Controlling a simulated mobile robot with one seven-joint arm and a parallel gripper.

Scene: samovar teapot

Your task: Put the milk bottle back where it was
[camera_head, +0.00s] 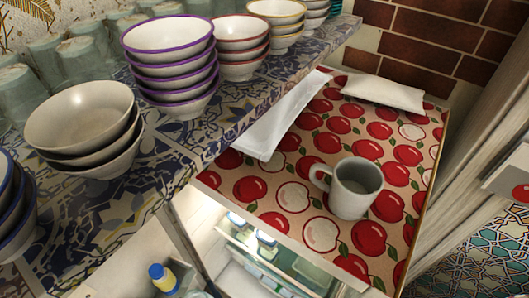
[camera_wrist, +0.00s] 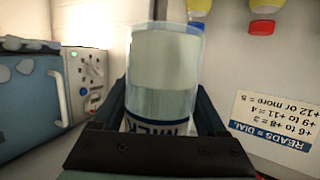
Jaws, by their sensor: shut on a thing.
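The milk bottle (camera_wrist: 166,65) is a clear container with pale contents and a white-and-blue label lettered partly as MILK. It stands out in the middle of the wrist view, between the two dark fingers of my gripper (camera_wrist: 164,108). The fingers are shut on its sides, and the gripper body hides its near end. I cannot tell whether it touches a surface. My gripper cannot be made out in the head view. There, an open, lit cabinet (camera_head: 222,243) below the counter holds several containers with blue and white parts (camera_head: 266,240).
In the wrist view, a blue box with a white dial panel (camera_wrist: 86,80) stands at left, and yellow and red-capped items (camera_wrist: 262,27) are at top right. A printed card (camera_wrist: 277,122) is at right. In the head view, a mug (camera_head: 354,188) stands on the apple-patterned top (camera_head: 300,228).

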